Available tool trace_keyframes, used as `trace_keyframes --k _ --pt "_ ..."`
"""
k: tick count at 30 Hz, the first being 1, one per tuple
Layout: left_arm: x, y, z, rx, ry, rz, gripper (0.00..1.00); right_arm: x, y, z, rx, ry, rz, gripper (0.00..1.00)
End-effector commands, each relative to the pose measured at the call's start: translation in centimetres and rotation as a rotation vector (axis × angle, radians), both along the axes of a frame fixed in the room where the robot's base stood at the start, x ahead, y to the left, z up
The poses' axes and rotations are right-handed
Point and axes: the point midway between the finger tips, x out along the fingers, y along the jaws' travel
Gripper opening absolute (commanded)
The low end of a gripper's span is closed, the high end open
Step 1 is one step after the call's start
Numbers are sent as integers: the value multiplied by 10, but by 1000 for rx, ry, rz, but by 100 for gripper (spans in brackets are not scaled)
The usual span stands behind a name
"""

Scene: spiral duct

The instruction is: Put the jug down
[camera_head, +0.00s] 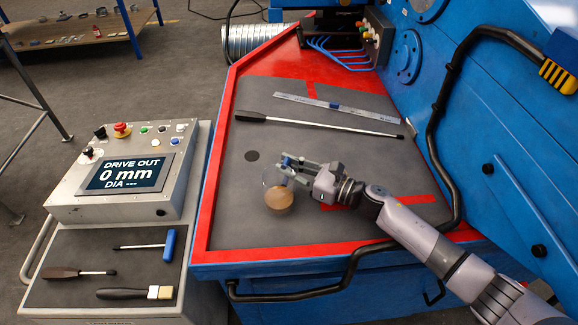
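The jug (279,198) is a small clear vessel with something brown in its lower part. It is over the grey mat of the blue machine's red-edged table (235,222), left of the table's middle. My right gripper (287,168) comes in from the right and its fingers are closed at the jug's upper right side. The fingers hide part of the jug. I cannot tell whether its base touches the mat. My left gripper is not in view.
A long black-handled rod (320,125) and a steel rule (335,107) lie behind the jug. A dark round spot (252,156) is on the mat. A control panel (125,172) and tool tray (105,268) stand left. The mat's front left is clear.

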Motion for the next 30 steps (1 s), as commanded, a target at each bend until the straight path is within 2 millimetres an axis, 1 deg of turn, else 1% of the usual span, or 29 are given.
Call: trace_keyframes --k 1,6,7,14,17,20,22,30 --pt "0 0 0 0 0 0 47 0 0 0 0 0 -1 19" --pt "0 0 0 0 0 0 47 0 0 0 0 0 0 30" --pt "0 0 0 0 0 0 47 0 0 0 0 0 0 31" --pt "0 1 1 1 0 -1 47 0 0 1 0 0 0 31" --pt "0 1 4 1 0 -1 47 0 0 4 0 0 0 31" --pt "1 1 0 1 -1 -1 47 -6 -10 0 -2 1 -2 31" --pt "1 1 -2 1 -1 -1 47 -13 -20 -1 -2 3 -2 31" --pt "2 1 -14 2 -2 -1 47 -46 -69 -1 -3 2 -2 31"
